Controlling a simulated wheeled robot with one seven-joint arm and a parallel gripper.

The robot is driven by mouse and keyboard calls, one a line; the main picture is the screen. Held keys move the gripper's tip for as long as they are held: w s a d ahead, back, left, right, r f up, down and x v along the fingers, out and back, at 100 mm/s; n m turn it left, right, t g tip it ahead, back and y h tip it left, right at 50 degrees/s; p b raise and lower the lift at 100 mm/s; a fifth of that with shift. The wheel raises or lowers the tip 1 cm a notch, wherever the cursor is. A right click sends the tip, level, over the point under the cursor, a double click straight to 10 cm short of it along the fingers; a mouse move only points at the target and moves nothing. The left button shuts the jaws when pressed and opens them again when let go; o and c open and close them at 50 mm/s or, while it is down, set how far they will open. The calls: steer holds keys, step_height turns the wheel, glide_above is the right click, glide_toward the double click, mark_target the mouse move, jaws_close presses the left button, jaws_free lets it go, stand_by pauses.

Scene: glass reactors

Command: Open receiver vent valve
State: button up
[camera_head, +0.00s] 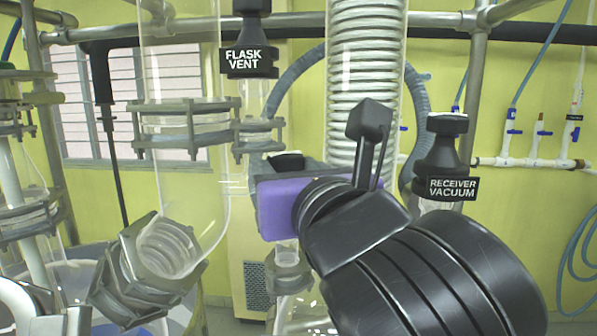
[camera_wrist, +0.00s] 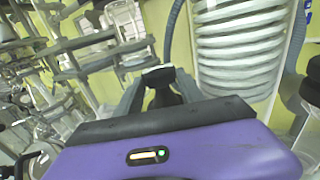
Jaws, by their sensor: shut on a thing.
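My gripper (camera_wrist: 160,90) is shut on a black valve knob (camera_wrist: 158,76) with a white top, its grey fingers on either side.
A black valve labelled FLASK VENT (camera_head: 248,45) is above. One labelled RECEIVER VACUUM (camera_head: 446,165) is to the right. A coiled glass condenser (camera_head: 366,70) stands behind my gripper. A glass vessel with a metal flange (camera_head: 185,130) stands close on the left.

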steer(key=shift+w+d+n+g+y, duration=0.1)
steer(key=shift+d+n+g+y, duration=0.1)
steer(key=shift+n+g+y, duration=0.6)
steer(key=shift+y, duration=0.5)
steer(key=o, duration=1.4)
steer(key=shift+t+h, duration=0.3)
